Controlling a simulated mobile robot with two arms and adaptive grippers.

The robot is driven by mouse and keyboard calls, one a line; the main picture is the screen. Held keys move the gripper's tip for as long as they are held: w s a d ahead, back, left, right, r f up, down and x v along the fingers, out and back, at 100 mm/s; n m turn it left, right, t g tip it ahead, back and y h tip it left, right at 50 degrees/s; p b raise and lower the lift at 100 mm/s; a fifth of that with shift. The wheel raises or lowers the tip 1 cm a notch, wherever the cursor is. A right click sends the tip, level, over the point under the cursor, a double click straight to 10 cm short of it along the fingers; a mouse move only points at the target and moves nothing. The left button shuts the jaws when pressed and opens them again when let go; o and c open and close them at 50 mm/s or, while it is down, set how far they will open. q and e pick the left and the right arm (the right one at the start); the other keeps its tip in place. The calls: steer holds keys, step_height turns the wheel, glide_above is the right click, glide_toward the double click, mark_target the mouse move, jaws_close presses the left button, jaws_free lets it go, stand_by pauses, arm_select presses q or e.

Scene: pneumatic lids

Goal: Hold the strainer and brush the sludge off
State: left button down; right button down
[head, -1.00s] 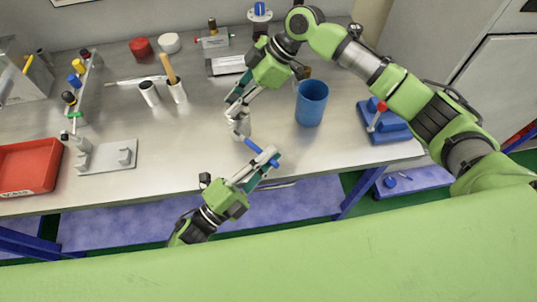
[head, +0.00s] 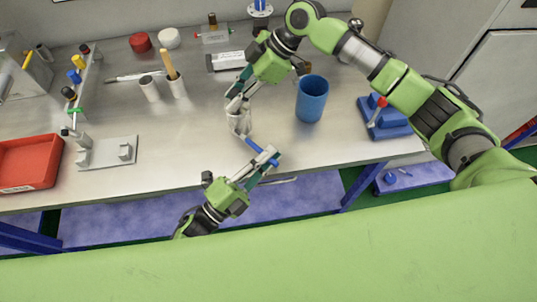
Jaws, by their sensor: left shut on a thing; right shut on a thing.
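My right gripper (head: 236,98), on the arm from the right, is shut on the strainer (head: 239,121), a small pale grey cylinder-like piece. It holds the strainer over the middle of the table; fine detail and any sludge are too small to tell. My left gripper (head: 266,162) is shut on the brush (head: 258,149), which shows a blue stick-like part. It is near the table's front edge, below and right of the strainer. The brush's upper end points toward the strainer; I cannot tell whether they touch.
A blue cup (head: 312,98) stands right of the strainer, beside my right arm. A blue fixture with a red knob (head: 382,102) is farther right. The table's front-middle is clear.

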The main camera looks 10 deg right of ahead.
arm_select(q)
steer(key=shift+s+f, duration=0.25)
steer(key=shift+f, duration=0.4)
arm_select(e)
steer(key=shift+s, duration=0.25)
arm_select(q)
steer(key=shift+d+r, duration=0.1)
steer(key=shift+r, duration=0.3)
arm_select(e)
steer(key=shift+w+f, duration=0.15)
steer(key=shift+w, duration=0.1)
arm_select(q)
steer(key=shift+w+r, duration=0.3)
steer(key=shift+r, duration=0.65)
steer(key=shift+d+r, duration=0.15)
steer(key=shift+r, duration=0.55)
steer(key=shift+r, duration=0.1)
steer(key=shift+d+r, duration=0.1)
steer(key=shift+r, duration=0.3)
steer(key=shift+f, duration=0.2)
